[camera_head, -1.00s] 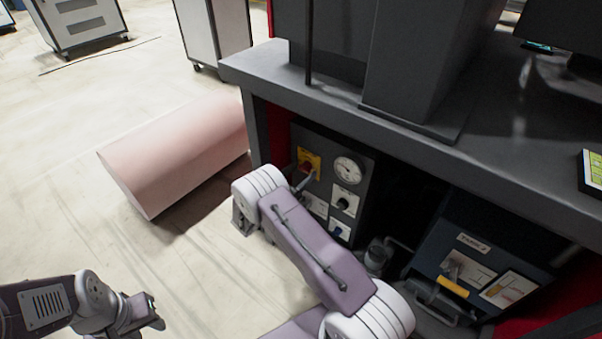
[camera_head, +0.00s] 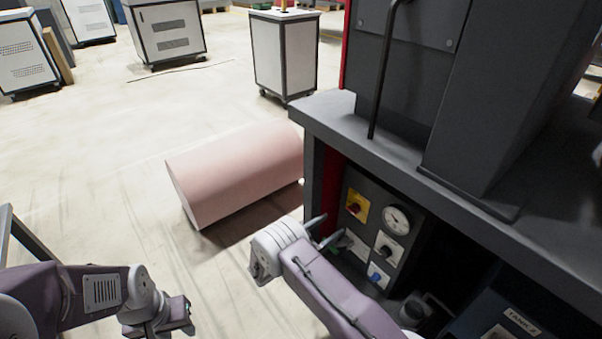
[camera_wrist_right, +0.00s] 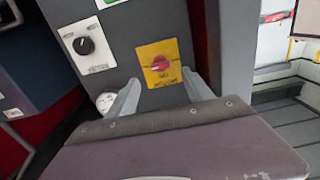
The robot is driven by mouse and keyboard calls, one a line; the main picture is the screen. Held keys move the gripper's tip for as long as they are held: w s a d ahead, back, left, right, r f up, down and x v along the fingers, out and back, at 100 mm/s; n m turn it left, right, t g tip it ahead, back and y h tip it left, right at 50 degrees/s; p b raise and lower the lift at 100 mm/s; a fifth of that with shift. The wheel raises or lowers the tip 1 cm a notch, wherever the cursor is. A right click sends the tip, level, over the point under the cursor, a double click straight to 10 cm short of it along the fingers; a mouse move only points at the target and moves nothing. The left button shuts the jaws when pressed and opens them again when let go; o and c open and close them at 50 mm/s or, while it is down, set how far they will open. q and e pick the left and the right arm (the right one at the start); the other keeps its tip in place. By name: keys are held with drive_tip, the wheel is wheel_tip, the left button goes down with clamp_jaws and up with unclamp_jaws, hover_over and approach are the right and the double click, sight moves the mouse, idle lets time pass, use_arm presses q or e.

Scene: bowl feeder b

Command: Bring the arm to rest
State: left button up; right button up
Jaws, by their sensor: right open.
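My right arm reaches in from the bottom of the head view. Its gripper (camera_head: 324,232) is in front of the dark control panel, left of and below the yellow plate with the red rotary switch (camera_head: 355,208). In the right wrist view its two fingers (camera_wrist_right: 161,92) are spread apart with nothing between them. The red switch (camera_wrist_right: 161,64) shows beyond the fingertips, and the fingers look clear of it. My left gripper (camera_head: 186,314) hangs low at the left over the floor; its jaws are too small and dark to judge.
The panel also carries a round gauge (camera_head: 397,219), a black knob (camera_head: 385,251) and a blue knob (camera_head: 376,277). The grey bench edge (camera_head: 440,190) overhangs it. A pink cylinder (camera_head: 240,172) lies on the floor to the left. Open floor surrounds it.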

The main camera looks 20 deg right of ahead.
drive_tip(key=d+r+m+g+p, duration=0.2)
drive_tip(key=d+r+m, duration=0.1)
drive_tip(key=r, duration=0.5)
drive_tip(key=d+r+m+g+p, duration=0.1)
drive_tip(key=d+r+m+g, duration=0.15)
drive_tip(key=r, duration=0.45)
drive_tip(key=s+d+r+g+y+p, duration=0.1)
drive_tip(key=s+d+r+g+y, duration=0.1)
drive_tip(key=s, duration=0.3)
drive_tip(key=s+d+r+g+y+p, duration=0.1)
drive_tip(key=s+d+r+g, duration=0.15)
drive_tip(key=s, duration=0.25)
drive_tip(key=s+a+f+n+y+p, duration=0.1)
drive_tip(key=s+a+f+n+y, duration=0.2)
drive_tip(key=s+y, duration=0.55)
drive_tip(key=s+a+f+n+t+y, duration=0.1)
drive_tip(key=s+a+f+n+y, duration=0.15)
drive_tip(key=a+n, duration=0.3)
drive_tip(key=s+a+f+n+t+y, duration=0.1)
drive_tip(key=s+a+f+n+y, duration=0.1)
drive_tip(key=s+a+n, duration=0.35)
drive_tip(key=w+a+r+n+p, duration=0.1)
drive_tip(key=w+r+n+p, duration=0.1)
drive_tip(key=r+p, duration=1.7)
drive_tip(key=w+a+r+n+t+p, duration=0.1)
drive_tip(key=w+a+r+n+p, duration=0.1)
drive_tip(key=r+p, duration=1.7)
drive_tip(key=shift+a+n+y, duration=0.15)
drive_tip(key=shift+n+y, duration=0.25)
drive_tip(key=shift+n, duration=0.05)
